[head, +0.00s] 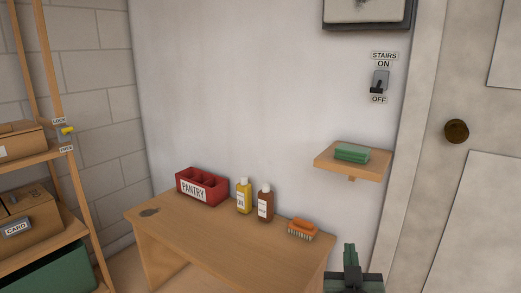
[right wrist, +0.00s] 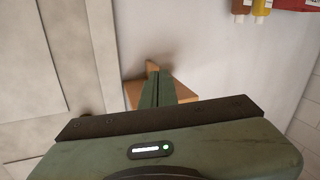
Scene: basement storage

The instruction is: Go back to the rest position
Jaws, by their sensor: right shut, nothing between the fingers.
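My right gripper (head: 350,252) shows at the lower right of the head view, pointing up beside the table's right end. Its fingers are together and hold nothing. In the right wrist view the shut green fingers (right wrist: 157,90) point away from the camera, in front of the small wooden wall shelf (right wrist: 132,94). My left gripper is not in view.
The wooden table (head: 190,228) holds a red PANTRY bin (head: 203,187), yellow bottle (head: 244,198), brown bottle (head: 265,205) and orange brush (head: 302,229). A green block (head: 352,153) lies on the wall shelf (head: 350,172). A STAIRS switch (head: 379,82), door (head: 470,60) and left rack (head: 75,185) surround it.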

